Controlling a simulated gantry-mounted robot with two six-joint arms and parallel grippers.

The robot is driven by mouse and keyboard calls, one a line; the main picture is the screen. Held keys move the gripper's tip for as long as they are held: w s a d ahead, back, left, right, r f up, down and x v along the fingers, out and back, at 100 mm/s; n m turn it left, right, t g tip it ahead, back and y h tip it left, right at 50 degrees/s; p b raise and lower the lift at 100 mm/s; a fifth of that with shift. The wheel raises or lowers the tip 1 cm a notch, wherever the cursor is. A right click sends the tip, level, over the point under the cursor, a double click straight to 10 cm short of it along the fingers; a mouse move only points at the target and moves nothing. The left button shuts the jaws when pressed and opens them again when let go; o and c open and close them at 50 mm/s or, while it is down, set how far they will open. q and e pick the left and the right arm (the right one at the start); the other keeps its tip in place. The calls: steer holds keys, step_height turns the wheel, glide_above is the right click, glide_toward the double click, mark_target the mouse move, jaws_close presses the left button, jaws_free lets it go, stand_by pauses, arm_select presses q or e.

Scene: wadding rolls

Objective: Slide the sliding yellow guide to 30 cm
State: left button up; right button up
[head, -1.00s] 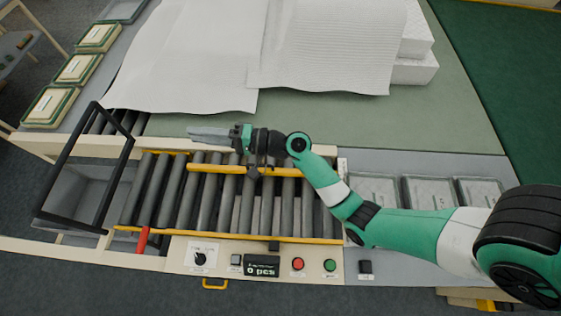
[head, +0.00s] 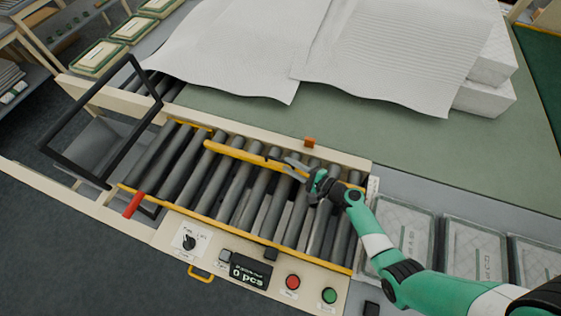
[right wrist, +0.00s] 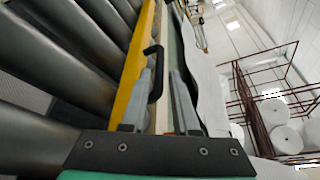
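The sliding yellow guide (head: 240,154) is a yellow bar lying across the grey rollers, near the back rail. In the right wrist view the yellow guide (right wrist: 136,62) runs away from me and carries a black loop handle (right wrist: 154,72). My right gripper (head: 294,168) is over the guide's right part in the head view. In the right wrist view its two grey fingers (right wrist: 160,98) are apart, with the handle at the gap between their tips. I cannot tell whether they touch it. No scale marks can be read. My left gripper is not in view.
An orange marker (head: 310,142) sits on the back rail. The control panel has a display reading 0 pcs (head: 249,272), a red button (head: 292,282) and a green button (head: 329,295). White wadding sheets (head: 390,55) lie behind. A black frame (head: 75,115) stands left.

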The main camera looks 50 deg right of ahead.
mark_target(280, 160)
steer(key=b+x, duration=0.1)
steer(key=x, duration=0.3)
steer(key=shift+w+f, duration=0.1)
steer(key=shift+w, duration=0.2)
steer(key=shift+c, duration=0.2)
jaws_close()
stand_by(0.5)
stand_by(0.4)
